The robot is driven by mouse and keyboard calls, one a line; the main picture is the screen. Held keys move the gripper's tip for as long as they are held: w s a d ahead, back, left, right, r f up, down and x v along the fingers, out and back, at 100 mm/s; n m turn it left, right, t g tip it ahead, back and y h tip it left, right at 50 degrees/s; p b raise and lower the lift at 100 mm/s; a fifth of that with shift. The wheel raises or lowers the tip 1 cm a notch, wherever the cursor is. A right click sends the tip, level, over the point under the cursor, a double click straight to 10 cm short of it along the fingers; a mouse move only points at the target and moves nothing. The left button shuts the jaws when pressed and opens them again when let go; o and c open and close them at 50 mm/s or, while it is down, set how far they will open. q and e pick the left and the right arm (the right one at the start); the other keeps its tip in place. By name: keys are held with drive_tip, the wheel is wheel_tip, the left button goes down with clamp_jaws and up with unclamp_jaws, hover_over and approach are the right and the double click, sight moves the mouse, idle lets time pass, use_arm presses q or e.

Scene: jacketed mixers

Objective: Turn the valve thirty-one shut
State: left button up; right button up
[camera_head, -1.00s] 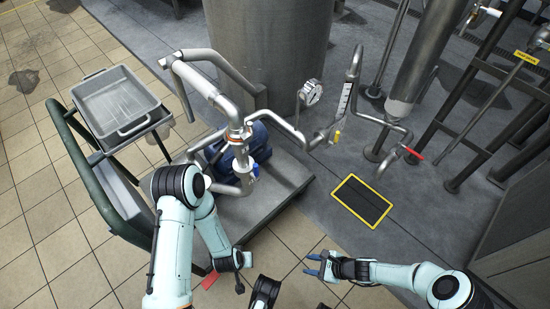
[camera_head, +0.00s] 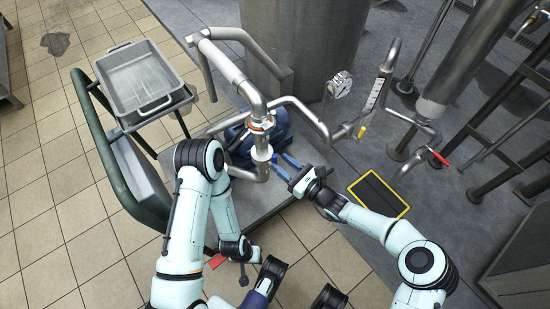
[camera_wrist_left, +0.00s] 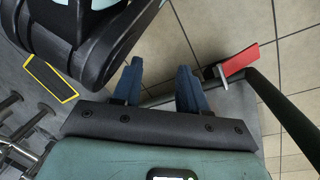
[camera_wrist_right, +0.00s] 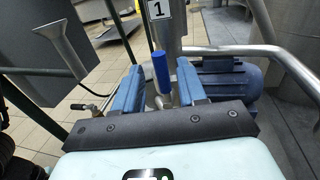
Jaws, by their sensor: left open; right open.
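A valve with a blue handle (camera_wrist_right: 161,72) stands on the pipework of the cart. In the right wrist view the handle is upright between the two fingers of my right gripper (camera_wrist_right: 153,88), which is open around it with gaps showing. A white label (camera_wrist_right: 156,10) above it shows a "1"; the rest of its text is cut off. In the head view my right gripper (camera_head: 281,168) is beside the lower pipe, and the small blue handle (camera_head: 273,159) is at its fingertips. My left gripper (camera_wrist_left: 160,82) is open and empty over the floor and cart edge.
A blue motor (camera_wrist_right: 230,78) and a bent steel pipe (camera_wrist_right: 235,50) sit close to the right gripper. A grey tray (camera_head: 143,80) is at left. A red-handled valve (camera_head: 438,158) and a yellow-edged floor plate (camera_head: 378,194) are at right. A red piece (camera_wrist_left: 240,60) is near the left gripper.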

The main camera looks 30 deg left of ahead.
sight(276, 160)
use_arm(q)
drive_tip(key=shift+s+a+f+g+b, duration=0.1)
drive_tip(key=shift+s+f+g+b, duration=0.15)
drive_tip(key=shift+s+f, duration=0.3)
drive_tip(key=shift+s+a+f+g+b, duration=0.1)
drive_tip(key=shift+s+f+g+b, duration=0.15)
drive_tip(key=shift+s, duration=0.5)
use_arm(e)
drive_tip(key=shift+w+a, duration=0.2)
drive_tip(key=shift+a, duration=0.8)
drive_tip(key=shift+w+a, duration=0.2)
drive_tip(key=shift+a, duration=0.8)
clamp_jaws()
